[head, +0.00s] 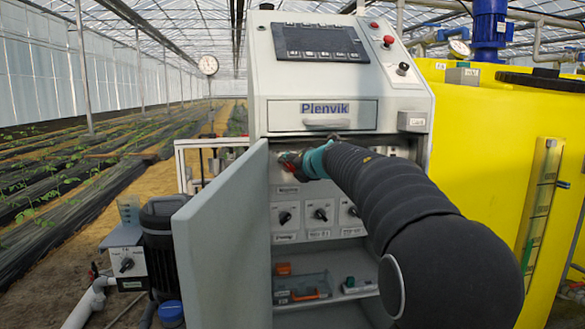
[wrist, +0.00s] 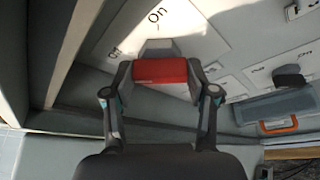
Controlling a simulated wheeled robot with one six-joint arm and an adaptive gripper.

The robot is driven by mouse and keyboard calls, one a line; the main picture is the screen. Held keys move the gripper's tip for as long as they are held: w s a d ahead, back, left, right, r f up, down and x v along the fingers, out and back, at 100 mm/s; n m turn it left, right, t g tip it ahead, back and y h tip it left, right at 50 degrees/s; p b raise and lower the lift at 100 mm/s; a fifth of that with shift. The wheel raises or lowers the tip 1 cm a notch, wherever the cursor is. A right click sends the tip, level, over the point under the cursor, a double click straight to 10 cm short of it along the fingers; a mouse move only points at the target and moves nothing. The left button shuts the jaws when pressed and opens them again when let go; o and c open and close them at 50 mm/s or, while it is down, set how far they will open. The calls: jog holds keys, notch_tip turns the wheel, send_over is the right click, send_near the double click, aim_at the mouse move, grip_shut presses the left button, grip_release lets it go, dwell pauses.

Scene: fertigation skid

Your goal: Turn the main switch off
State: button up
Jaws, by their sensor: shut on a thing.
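The main switch has a red handle (wrist: 160,71) on a pale plate (wrist: 200,40). In the wrist view the plate shows "On" above the handle and a partly cut-off word, seemingly "Off", to its left. My gripper (wrist: 158,80) is shut on the red handle, one finger at each end. In the head view my gripper (head: 290,162) reaches into the open cabinet (head: 345,180), and only a little red shows beside it. The arm and fingers hide most of the switch there, and I cannot tell exactly which mark the handle points to.
The grey cabinet door (head: 222,240) stands open left of my arm. Black rotary knobs (head: 320,213) sit below the switch. A shelf underneath holds a clear bin (head: 300,285) with orange parts. A yellow tank (head: 480,150) stands right; a pump (head: 163,235) stands left.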

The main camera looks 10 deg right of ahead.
dwell(0.5)
jog(key=o, duration=1.2)
jog(key=shift+c, duration=0.2)
jog(key=shift+s, duration=0.1)
jog(key=v, duration=1.1)
jog(key=shift+s, duration=0.35)
jog(key=shift+d+r, duration=0.1)
jog(key=shift+d, duration=0.05)
